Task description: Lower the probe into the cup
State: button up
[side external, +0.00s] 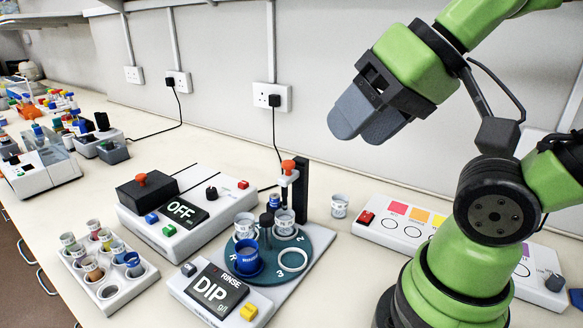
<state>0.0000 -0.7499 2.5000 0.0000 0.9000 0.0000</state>
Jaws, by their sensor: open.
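The probe (288,179) has an orange top and hangs on a black post at the back of a white meter with a dark green turntable (270,276). A white cup (284,222) stands on the turntable below the probe. I cannot tell whether the probe's tip is inside the cup. Another white cup (244,226) and a blue cup (247,259) also stand on the turntable. The meter's display (212,290) reads "RINSE DIP g/l". My gripper (360,124) is open and empty, high above and right of the probe.
A white device (180,238) with an "OFF" display stands behind left. A rack (112,302) of several cups is at front left. A lone cup (339,206) stands right of the post. A panel with coloured squares (385,233) lies beside my arm.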

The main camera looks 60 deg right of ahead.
dwell(0.3)
jog(key=m+g+h, duration=0.2)
jog(key=m+g, duration=0.5)
jog(key=m, duration=1.1)
send_over(288, 162)
notch_tip(288, 162, down, 4)
jog(key=shift+d+f+m, duration=0.1)
jog(key=shift+f+m, duration=0.2)
jog(key=shift+f, duration=0.15)
notch_tip(288, 162, down, 9)
jog(key=shift+f, duration=0.1)
jog(key=shift+c, duration=0.4)
